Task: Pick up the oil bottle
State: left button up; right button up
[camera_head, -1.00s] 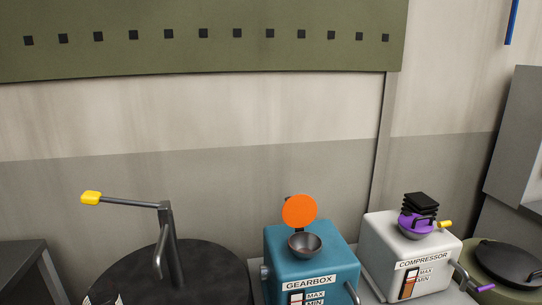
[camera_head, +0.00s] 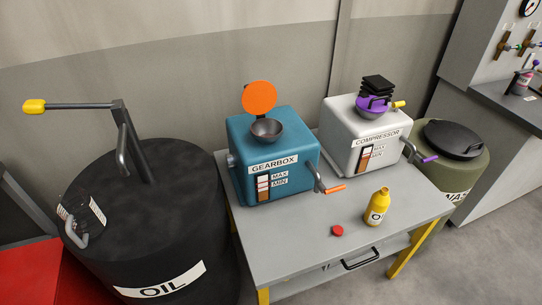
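A small yellow oil bottle (camera_head: 377,207) with a white label stands upright on the grey table (camera_head: 296,239), near its front right. Its top looks open, and a red cap (camera_head: 337,230) lies on the table to its left. Neither of my grippers is in view, and nothing is touching the bottle.
A teal gearbox (camera_head: 267,155) with an orange disc and a white compressor (camera_head: 361,137) stand along the table's back. A large black oil drum (camera_head: 150,220) with a pump handle is at left, an olive waste drum (camera_head: 455,165) at right. The tabletop around the bottle is clear.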

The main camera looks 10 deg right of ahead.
aim_at(379, 202)
jog(key=k+l+z, duration=0.1)
jog(key=z, duration=1.05)
jog(key=k+l, duration=0.05)
